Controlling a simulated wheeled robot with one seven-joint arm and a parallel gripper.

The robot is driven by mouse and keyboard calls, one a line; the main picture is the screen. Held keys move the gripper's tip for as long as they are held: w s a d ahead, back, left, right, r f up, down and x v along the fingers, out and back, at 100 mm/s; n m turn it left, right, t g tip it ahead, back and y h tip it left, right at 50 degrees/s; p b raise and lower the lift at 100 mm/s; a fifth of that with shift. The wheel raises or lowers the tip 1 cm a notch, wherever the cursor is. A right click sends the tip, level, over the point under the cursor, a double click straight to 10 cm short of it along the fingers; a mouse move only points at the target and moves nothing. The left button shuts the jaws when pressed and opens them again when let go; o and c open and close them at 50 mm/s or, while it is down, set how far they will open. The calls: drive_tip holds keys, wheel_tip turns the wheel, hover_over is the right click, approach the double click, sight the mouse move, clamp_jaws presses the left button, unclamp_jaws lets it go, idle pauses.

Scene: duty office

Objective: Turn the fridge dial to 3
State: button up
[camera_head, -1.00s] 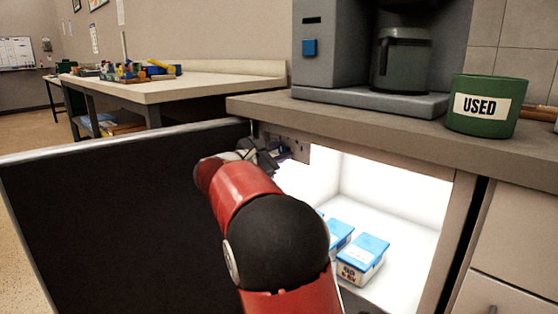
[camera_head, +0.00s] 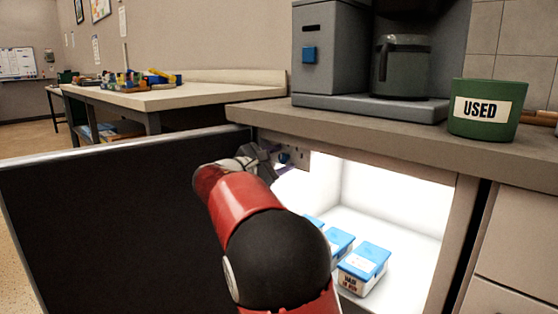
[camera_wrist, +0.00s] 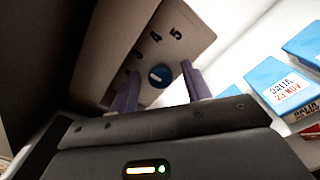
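The fridge dial (camera_wrist: 160,76) is a small blue round knob on a beige panel (camera_wrist: 186,52) with dark numbers; 4 and 5 read clearly, and a 3 seems partly visible at the left. Its pointer setting is too small to tell. It also shows in the head view (camera_head: 284,157), at the fridge's upper left inside. My gripper (camera_wrist: 160,88) has two purple fingers spread apart, with the dial between them in the wrist view and a gap on each side. I cannot tell whether the fingertips reach around it. In the head view my gripper (camera_head: 273,168) is just left of the dial.
The fridge door (camera_head: 110,220) stands open at the left. Several blue-lidded cartons (camera_head: 364,262) sit on the lit fridge floor, also right of my gripper in the wrist view (camera_wrist: 280,85). The counter (camera_head: 400,134) above carries a coffee machine (camera_head: 318,70) and a green USED pot (camera_head: 485,110).

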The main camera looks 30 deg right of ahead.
drive_tip(key=v, duration=0.8)
drive_tip(key=shift+d, duration=0.1)
idle(0.4)
